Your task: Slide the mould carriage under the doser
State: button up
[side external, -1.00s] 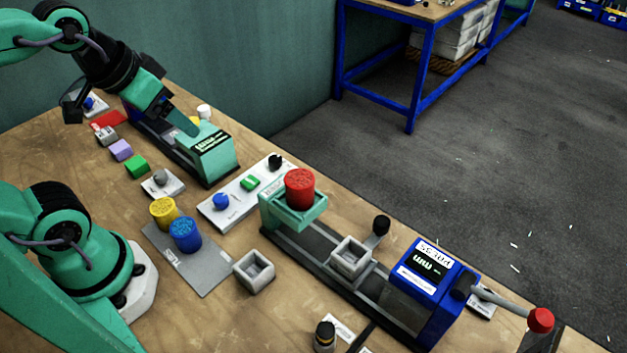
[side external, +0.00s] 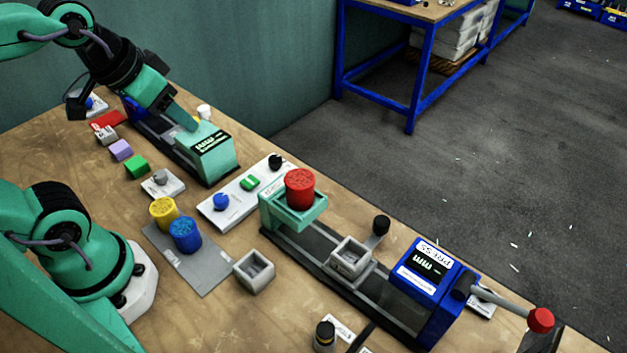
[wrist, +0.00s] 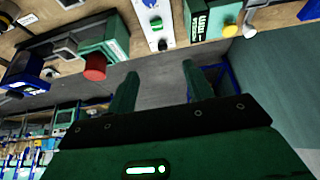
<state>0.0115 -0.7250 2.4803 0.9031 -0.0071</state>
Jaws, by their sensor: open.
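The mould carriage (side external: 350,257) is a pale square cup on a dark rail, with a black knob (side external: 381,225) on a post at its far side. It sits between the green doser (side external: 293,207), which carries a red canister (side external: 300,189), and the blue press (side external: 432,285). The carriage is apart from the doser. My gripper (side external: 188,118) is open and empty, far to the left of the carriage, by the other green-headed station (side external: 209,152). In the wrist view the two fingers of my gripper (wrist: 158,76) are spread, with the red canister (wrist: 95,67) to their left.
The press lever with a red ball (side external: 540,319) sticks out at the right. A loose pale cup (side external: 254,271) and a grey plate (side external: 205,271) with yellow and blue canisters lie in front of the rail. A control panel (side external: 240,197) stands left of the doser.

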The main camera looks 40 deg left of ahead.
jog(key=w+d+r+m+g, duration=0.1)
jog(key=w+d+g, duration=0.1)
jog(key=w+d, duration=0.5)
jog(key=m+g, duration=0.2)
jog(key=g, duration=0.2)
send_over(382, 221)
jog(key=f, duration=1.3)
jog(key=shift+a+f, duration=0.2)
jog(key=shift+f, duration=0.1)
jog(key=shift+d+f, duration=0.2)
jog(key=shift+f, duration=3.9)
